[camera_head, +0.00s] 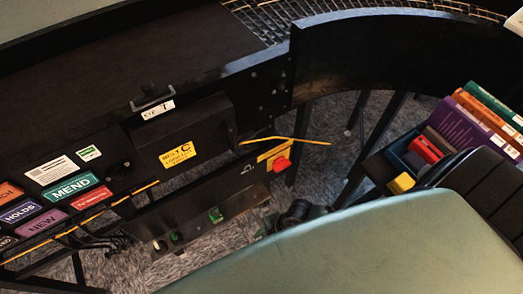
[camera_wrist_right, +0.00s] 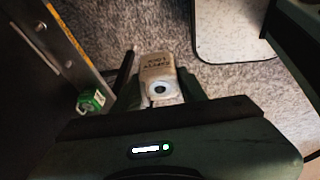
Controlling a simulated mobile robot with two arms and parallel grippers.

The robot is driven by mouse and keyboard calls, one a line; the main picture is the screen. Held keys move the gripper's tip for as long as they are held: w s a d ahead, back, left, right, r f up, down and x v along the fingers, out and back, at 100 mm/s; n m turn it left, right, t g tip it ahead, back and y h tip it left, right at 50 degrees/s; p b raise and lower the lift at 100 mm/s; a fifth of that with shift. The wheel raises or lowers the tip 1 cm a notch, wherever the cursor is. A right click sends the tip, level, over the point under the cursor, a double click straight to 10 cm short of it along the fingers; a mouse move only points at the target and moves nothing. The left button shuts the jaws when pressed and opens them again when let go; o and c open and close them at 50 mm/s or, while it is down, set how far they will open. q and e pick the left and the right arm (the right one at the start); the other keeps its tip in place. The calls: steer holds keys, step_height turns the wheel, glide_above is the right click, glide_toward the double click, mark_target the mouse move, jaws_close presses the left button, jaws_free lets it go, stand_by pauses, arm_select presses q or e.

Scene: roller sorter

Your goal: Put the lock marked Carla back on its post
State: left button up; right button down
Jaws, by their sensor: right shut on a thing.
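In the right wrist view a pale beige lock (camera_wrist_right: 156,70) with printed lettering, which seems to read "safety lock", is between the fingers of my right gripper (camera_wrist_right: 157,90). The gripper is shut on it. The lock has a round dark-centred fitting on its near face. No name can be read on it. The lock is held above the carpet, beside a dark panel with a metal strip. I cannot make out the post in either view. My left gripper is not in view.
At right are books (camera_head: 462,128), a red item (camera_head: 425,150) and a yellow item (camera_head: 402,183).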

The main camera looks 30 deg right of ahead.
steer(key=shift+r+p, duration=1.35)
steer(key=shift+r, duration=0.3)
steer(key=shift+w, duration=0.1)
